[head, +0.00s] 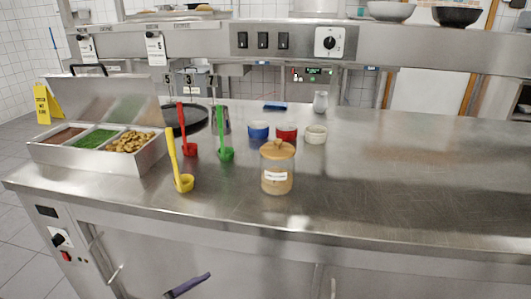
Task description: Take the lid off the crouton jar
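The crouton jar (277,180) is a clear glass jar with a white label too small to read and tan contents. It stands upright on the steel counter, near the front edge and around the middle of the head view. Its round wooden lid (277,150) with a small knob sits on top of the jar. Neither of my grippers shows in the head view.
Yellow (184,182), red (189,149) and green (226,154) ladles stand left of the jar. A food tray (95,160) is farther left. Blue (258,130), red (286,132) and cream (316,134) bowls sit behind the jar. The counter (410,175) to the right is clear.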

